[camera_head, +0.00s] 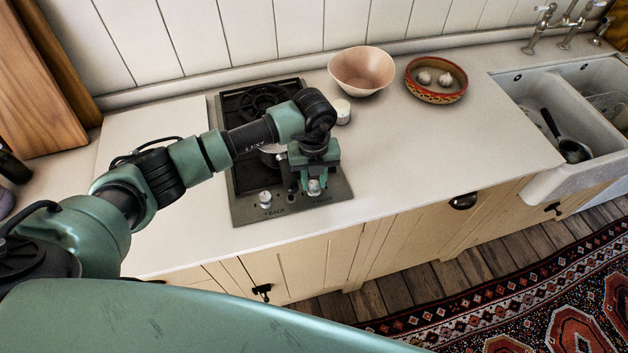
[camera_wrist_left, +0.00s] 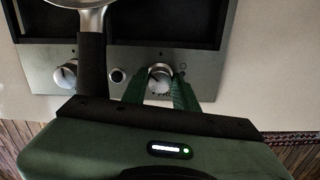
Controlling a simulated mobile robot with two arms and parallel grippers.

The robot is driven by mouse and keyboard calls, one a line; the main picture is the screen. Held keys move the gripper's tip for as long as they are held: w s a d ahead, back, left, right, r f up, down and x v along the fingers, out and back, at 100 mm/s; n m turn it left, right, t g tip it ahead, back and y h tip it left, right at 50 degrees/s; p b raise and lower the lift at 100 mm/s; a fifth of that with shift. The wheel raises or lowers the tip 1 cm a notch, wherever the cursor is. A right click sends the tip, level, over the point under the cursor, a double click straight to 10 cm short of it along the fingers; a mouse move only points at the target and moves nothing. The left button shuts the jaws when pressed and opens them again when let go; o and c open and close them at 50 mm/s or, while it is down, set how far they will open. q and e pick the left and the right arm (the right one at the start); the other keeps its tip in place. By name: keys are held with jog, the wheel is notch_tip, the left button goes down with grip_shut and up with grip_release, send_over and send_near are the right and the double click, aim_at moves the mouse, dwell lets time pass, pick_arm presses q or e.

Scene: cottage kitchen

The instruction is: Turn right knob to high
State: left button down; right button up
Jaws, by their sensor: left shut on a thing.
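The right knob (camera_head: 314,187) is a silver dial on the front panel of the hob (camera_head: 240,213). It also shows in the left wrist view (camera_wrist_left: 160,73). My left gripper (camera_head: 314,182) points down at the panel, and its green fingers are shut on the right knob, one on each side. The left knob (camera_head: 265,198) stands apart to the left, and shows in the left wrist view (camera_wrist_left: 66,74) too. The knob's exact setting cannot be read. A pan (camera_wrist_left: 92,22) sits on the hob, its dark handle reaching forward between the knobs, beside my gripper. My right gripper is not in view.
A white jar (camera_head: 342,111) stands just behind the hob's right side. A pink bowl (camera_head: 362,70) and a patterned bowl (camera_head: 436,80) with garlic stand at the back. A double sink (camera_head: 540,95) is at the right. The counter right of the hob is clear.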

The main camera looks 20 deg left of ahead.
pick_arm(q)
jog(key=n, duration=0.4)
jog(key=shift+a+n, duration=0.1)
jog(key=shift+n, duration=0.2)
jog(key=shift+r+n+b, duration=0.1)
jog(key=shift+n+b, duration=0.25)
jog(key=shift+n, duration=1.65)
jog(key=c, duration=1.4)
grip_release()
jog(key=shift+o, duration=0.2)
